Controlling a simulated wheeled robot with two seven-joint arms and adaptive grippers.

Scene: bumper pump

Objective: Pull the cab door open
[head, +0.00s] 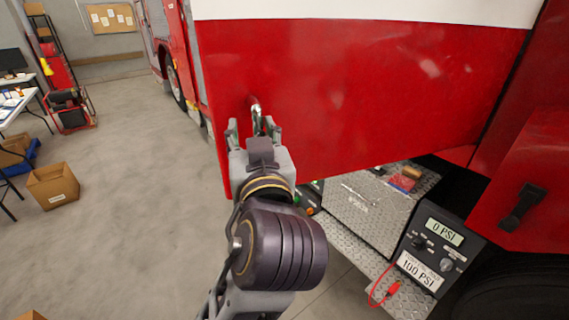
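The cab door (370,100) is a large red panel with a white upper band, filling the upper middle of the head view. Its silver handle (256,108) is near the door's left edge. My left gripper (252,128) is at the handle, with its fingers spread and the handle's lower end between them, closer to the right finger. I see a gap between the left finger and the handle; contact on the right side is unclear. The gripper hides part of the handle. My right gripper is not in view.
Below the door are a diamond-plate step (365,215) and a pump panel (425,250) with a red clip lead. A cardboard box (53,186), a red reel (70,110) and a table (14,105) stand at left. The grey floor (140,190) between is clear.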

